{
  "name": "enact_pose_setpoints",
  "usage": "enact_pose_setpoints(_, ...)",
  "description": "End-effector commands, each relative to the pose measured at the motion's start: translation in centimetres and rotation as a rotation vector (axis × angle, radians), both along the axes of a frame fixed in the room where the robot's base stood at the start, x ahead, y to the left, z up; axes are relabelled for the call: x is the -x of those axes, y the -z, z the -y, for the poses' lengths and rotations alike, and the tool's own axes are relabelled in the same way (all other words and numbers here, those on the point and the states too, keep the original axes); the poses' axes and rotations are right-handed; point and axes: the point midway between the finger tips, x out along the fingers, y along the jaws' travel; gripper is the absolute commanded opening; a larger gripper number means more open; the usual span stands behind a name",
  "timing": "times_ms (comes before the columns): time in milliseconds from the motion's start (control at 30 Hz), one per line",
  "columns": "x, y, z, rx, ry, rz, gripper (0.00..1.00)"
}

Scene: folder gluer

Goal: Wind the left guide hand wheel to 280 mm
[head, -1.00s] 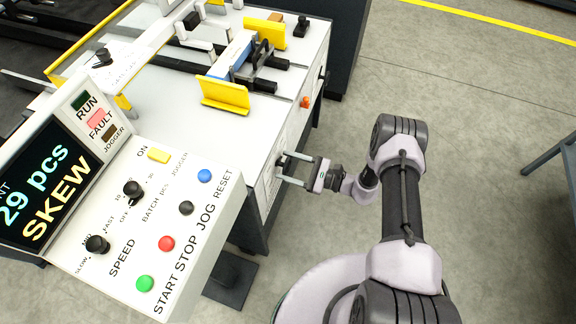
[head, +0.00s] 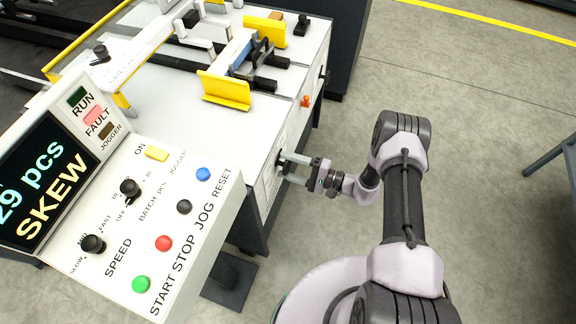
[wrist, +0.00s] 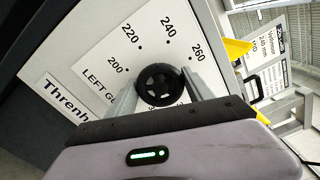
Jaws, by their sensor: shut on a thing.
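The left guide hand wheel (wrist: 160,84) is a black spoked wheel on a white dial plate (wrist: 108,60) in the wrist view. The plate reads "LEFT GU..." with 200, 220, 240 and 260 marks around the wheel; the rest of the scale is hidden behind my gripper. I cannot make out a pointer. My gripper (wrist: 157,92) is shut on the wheel, with one finger on each side of its rim. In the head view my gripper (head: 283,166) reaches the machine's side panel, and the wheel is mostly hidden between the fingers.
The control panel (head: 150,215) with "29 pcs SKEW" on its display stands at the left. An orange knob (head: 305,101) sits farther along the machine side. Yellow guides (head: 226,92) stand on top. The floor right of my arm is clear up to a blue-grey table (head: 560,150).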

Motion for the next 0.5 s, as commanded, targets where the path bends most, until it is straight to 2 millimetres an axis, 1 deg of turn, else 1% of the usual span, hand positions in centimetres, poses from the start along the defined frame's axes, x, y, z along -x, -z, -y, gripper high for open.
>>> enact_pose_setpoints(200,0.06,0.13,0.01,0.063,0.000,0.171,0.20)
enact_pose_setpoints(500,0.06,0.16,0.01,0.128,0.000,0.349,0.20)
